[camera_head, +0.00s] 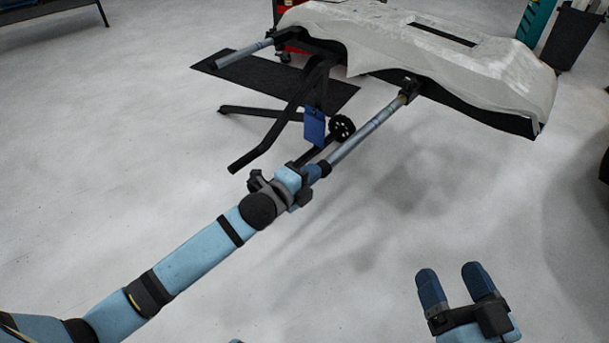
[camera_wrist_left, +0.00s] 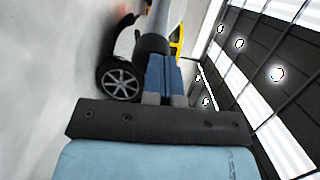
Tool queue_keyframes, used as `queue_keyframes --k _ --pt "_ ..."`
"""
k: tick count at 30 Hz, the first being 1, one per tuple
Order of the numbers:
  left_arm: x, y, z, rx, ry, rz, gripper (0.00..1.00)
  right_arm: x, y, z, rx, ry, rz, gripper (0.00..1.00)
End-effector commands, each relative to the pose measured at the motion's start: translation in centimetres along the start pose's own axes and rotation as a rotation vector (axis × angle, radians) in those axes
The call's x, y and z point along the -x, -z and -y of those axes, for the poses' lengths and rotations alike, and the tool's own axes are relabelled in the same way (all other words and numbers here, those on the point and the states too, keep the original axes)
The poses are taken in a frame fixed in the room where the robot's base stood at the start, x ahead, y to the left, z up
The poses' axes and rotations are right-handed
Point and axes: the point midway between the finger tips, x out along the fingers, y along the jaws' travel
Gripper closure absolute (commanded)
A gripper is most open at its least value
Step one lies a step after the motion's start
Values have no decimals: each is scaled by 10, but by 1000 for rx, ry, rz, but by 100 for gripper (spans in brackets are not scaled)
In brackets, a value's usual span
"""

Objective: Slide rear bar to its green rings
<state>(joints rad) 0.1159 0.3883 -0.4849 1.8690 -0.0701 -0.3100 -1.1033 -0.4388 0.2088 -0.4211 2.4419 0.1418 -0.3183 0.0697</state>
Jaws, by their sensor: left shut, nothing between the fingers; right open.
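A metal bar (camera_head: 372,130) with a black end cap sticks out from the stand toward me, under the white wrapped panel (camera_head: 430,40). A second bar (camera_head: 243,52) with a black end sticks out further back on the left. I cannot tell which one is the rear bar. No green rings can be made out. My left gripper (camera_head: 316,173) is shut and empty, its fingertips at the near bar's cap. In the left wrist view, the shut blue fingers (camera_wrist_left: 165,75) meet or nearly meet the black cap (camera_wrist_left: 152,46). My right gripper (camera_head: 450,270) is open and empty, away from the bars.
The stand's black legs (camera_head: 270,130), a blue plate (camera_head: 314,127) and a black wheel (camera_head: 341,128) lie just left of the near bar. A dark mat (camera_head: 220,68) lies behind. A dark bin (camera_head: 568,38) stands at back right. Floor around my right gripper is clear.

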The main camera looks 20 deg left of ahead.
Motion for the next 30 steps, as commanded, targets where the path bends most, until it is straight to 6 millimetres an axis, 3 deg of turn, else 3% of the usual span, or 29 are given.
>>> queue_keyframes --k 1,6,12,30 --pt "-16 -1 9 -1 2 1 100 0 12 3 -1 -3 -21 23" --pt "-62 -3 11 -2 2 1 100 1 28 5 3 -7 -81 23" --pt "-94 -4 10 -1 2 0 100 2 33 6 6 -8 -107 23" --pt "-94 -8 12 -2 0 -1 100 1 40 6 11 -10 -116 23"
